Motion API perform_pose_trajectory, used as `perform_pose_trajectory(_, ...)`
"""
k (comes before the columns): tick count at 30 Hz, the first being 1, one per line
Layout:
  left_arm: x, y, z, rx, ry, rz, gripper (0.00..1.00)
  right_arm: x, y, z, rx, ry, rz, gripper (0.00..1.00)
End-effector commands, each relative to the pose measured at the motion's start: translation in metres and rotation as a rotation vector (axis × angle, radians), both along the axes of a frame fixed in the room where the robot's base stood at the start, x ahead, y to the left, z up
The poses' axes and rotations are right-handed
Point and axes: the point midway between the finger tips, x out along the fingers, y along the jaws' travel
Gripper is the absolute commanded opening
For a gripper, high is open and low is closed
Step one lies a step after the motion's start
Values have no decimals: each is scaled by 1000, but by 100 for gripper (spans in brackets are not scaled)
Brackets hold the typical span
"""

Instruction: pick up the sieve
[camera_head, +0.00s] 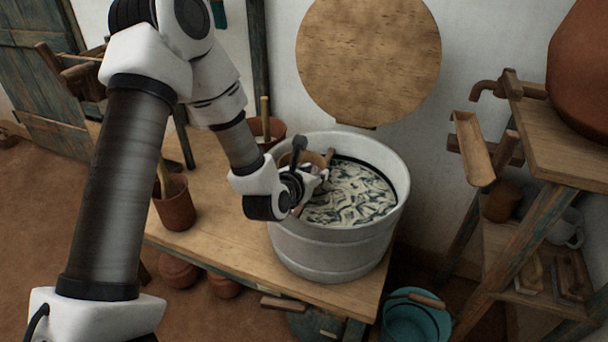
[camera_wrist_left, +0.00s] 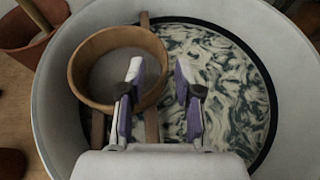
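The sieve (camera_wrist_left: 84,82) is a round wooden hoop with a grey mesh. It sits on wooden bars at the left of the large grey tub (camera_wrist_left: 55,112), above dark liquid with pale swirls. In the head view the sieve (camera_head: 303,157) is partly hidden behind my left gripper (camera_head: 319,177). In the left wrist view my left gripper (camera_wrist_left: 160,72) is open and empty. One finger overlaps the sieve's mesh and the other lies right of its rim, over the swirled liquid. I cannot tell the height gap. My right gripper is not in view.
The tub stands on a wooden table (camera_head: 208,238). Brown pots with sticks (camera_head: 176,205) stand left of it. A round wooden board (camera_head: 368,60) is on the wall behind. A shelf (camera_head: 560,160) is at the right, and a teal bucket (camera_head: 408,325) is on the floor.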

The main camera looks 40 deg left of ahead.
Motion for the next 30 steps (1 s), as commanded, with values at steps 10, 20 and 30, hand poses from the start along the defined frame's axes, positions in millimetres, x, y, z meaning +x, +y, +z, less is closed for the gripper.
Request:
perform_pose_trajectory(10, 43, 4, -20, 2, 1, -1, 34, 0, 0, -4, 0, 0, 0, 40)
perform_pose_trajectory(20, 43, 4, -20, 2, 2, -1, 0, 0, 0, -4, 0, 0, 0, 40)
perform_pose_trajectory(30, 43, 4, -18, 2, 1, -1, 0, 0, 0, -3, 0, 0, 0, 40)
